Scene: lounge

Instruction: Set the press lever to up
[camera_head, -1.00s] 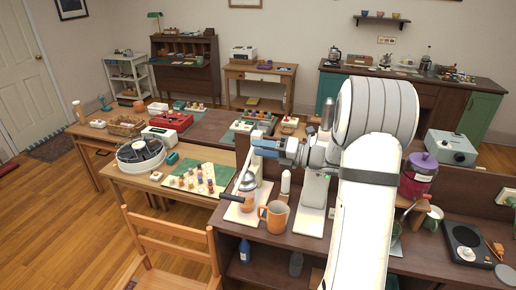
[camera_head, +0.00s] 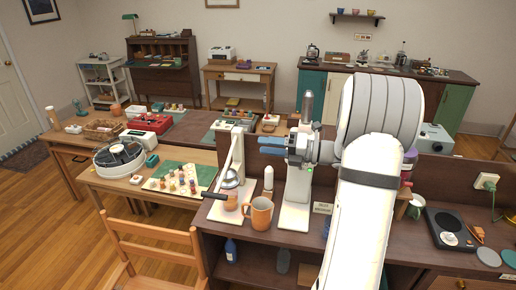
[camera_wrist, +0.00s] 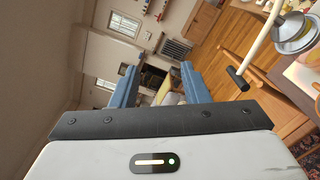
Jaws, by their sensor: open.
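The press (camera_head: 226,160) is a pale upright stand with a silver dome, left of the orange mug in the head view. Its lever appears as a thin cream arm slanting down to the lower left, ending in a black crossbar handle (camera_head: 214,195). In the wrist view the lever's black handle (camera_wrist: 238,78) and cream rod show at upper right, outside the fingers. My gripper (camera_head: 263,146) has blue fingers and points left, above and to the right of the handle in the head view. In the wrist view my gripper (camera_wrist: 160,82) is open with nothing between its fingers.
An orange mug (camera_head: 260,213) stands beside the press, and a second pale machine (camera_head: 297,180) stands just right of it. A wooden chair (camera_head: 155,245) is in front at left. A side table holds a green board (camera_head: 200,173) with small pegs.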

